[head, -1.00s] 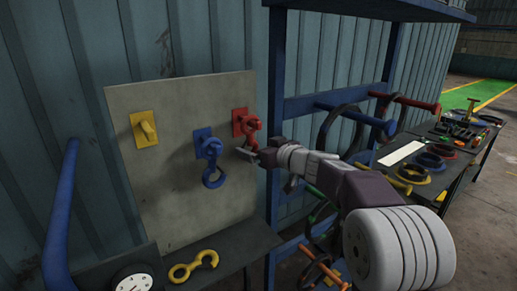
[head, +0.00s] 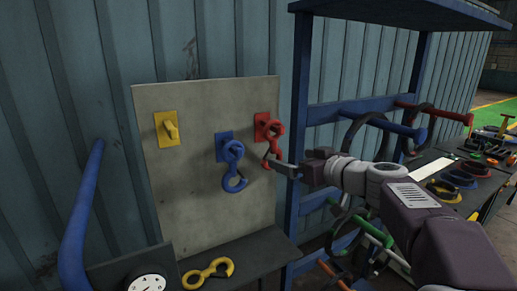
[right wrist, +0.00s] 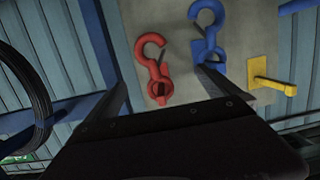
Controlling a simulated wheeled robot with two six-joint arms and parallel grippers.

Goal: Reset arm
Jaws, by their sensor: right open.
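My right gripper (head: 282,167) is open and empty, just right of the red hook (head: 270,148), which hangs on a red wall mount on the grey board (head: 200,205). In the right wrist view the gripper (right wrist: 165,90) has its fingers apart, with the red hook (right wrist: 154,70) showing between them; I cannot tell if they touch. A blue hook (head: 235,180) hangs on a blue mount left of it. A yellow peg mount (head: 170,130) at the left is bare. A yellow hook (head: 208,273) lies on the bench below. My left gripper is not in view.
A blue rack (head: 300,190) with pegs stands just right of the board, close behind my right arm. A blue curved pipe (head: 78,220) and a dial gauge (head: 147,283) are at the left. A table with coloured rings (head: 460,178) is at the far right.

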